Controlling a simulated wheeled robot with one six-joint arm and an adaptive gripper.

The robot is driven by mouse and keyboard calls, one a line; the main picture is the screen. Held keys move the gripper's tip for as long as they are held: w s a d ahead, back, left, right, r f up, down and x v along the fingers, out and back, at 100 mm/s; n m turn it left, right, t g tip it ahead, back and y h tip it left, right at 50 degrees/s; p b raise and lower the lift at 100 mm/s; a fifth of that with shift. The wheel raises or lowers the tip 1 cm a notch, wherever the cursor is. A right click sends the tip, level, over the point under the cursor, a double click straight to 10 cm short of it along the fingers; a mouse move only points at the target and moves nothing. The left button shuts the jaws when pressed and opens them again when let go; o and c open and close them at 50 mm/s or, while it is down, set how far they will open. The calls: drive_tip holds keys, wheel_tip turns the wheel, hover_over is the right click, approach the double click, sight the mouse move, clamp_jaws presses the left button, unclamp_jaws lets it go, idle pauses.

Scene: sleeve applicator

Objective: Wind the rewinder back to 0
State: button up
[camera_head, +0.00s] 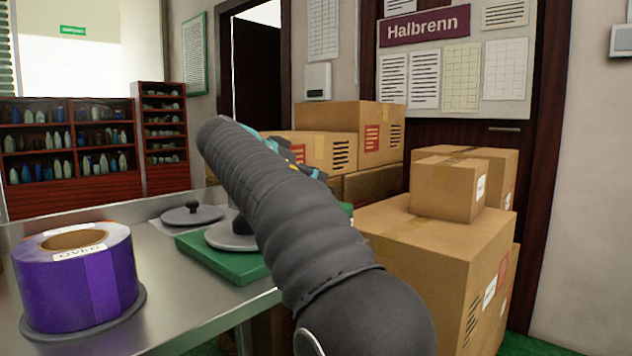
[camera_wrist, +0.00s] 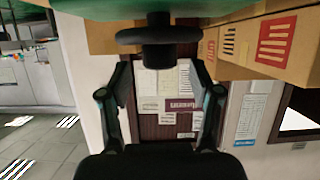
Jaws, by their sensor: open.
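My gripper (camera_wrist: 160,72) is open in the wrist view, its two fingers apart on either side of the picture's middle. A dark round disc (camera_wrist: 130,37) with a short knob (camera_wrist: 158,57) appears just beyond the fingertips, under a green surface at the top of this upside-down view. The knob lines up with the gap; I cannot tell whether it is between the fingers. In the head view, a green base (camera_head: 215,262) carries a grey disc (camera_head: 228,238), partly hidden by my arm. I cannot read any scale or number. My fingertips are hidden there.
A purple roll (camera_head: 85,285) stands on a dark round plate at the left of the metal table (camera_head: 160,262). A small dark lidded disc (camera_head: 192,214) lies behind it. Cardboard boxes (camera_head: 440,240) are stacked to the right, and more boxes (camera_head: 330,135) stand behind my arm.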

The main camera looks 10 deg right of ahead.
drive_tip(key=shift+x, duration=1.6)
drive_tip(key=c, duration=1.2)
